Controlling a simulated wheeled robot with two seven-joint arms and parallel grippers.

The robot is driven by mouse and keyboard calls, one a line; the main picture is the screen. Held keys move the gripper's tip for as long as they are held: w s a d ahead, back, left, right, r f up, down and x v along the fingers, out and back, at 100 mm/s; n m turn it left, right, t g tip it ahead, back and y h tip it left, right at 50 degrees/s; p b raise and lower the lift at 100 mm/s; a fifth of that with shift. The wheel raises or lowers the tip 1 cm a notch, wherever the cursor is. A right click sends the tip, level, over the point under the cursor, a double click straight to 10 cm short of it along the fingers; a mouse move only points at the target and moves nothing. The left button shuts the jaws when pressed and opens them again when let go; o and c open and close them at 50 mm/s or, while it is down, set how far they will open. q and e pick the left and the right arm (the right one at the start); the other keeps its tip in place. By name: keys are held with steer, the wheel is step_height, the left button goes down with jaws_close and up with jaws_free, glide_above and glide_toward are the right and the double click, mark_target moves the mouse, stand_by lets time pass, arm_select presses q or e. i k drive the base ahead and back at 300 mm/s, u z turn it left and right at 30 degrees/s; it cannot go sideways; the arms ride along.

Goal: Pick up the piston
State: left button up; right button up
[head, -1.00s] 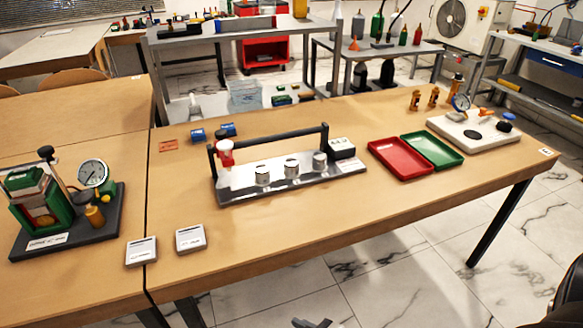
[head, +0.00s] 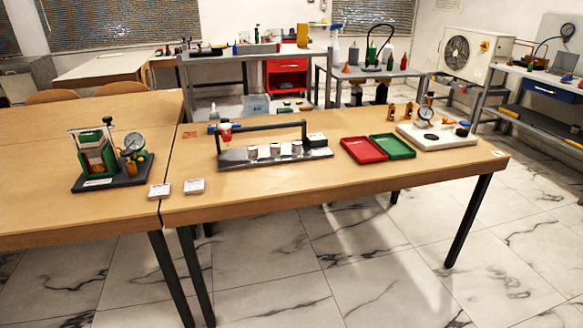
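No part is clearly recognisable as the piston at this size. A metal rig (head: 277,156) with a black overhead bar stands on the wooden table, with several short silver cylinders on its base and a red-and-white part (head: 225,132) at its left end. A white base plate (head: 455,142) with a round gauge (head: 425,112), a dark disc and a dark blue knob is at the table's right end. Left of the rig is a green device with a gauge (head: 133,142) on a dark base (head: 110,180). Neither of my grippers is in view.
A red tray (head: 363,150) and a green tray (head: 393,147) lie between rig and base plate. Several small brass-coloured parts stand behind the base plate. Two small white boxes (head: 194,186) lie at the table's front left. The marble floor (head: 400,270) in front is clear.

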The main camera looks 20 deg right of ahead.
mark_target(274, 147)
steer(key=z, duration=0.6)
steer(key=i, duration=1.35)
steer(key=u, duration=0.65)
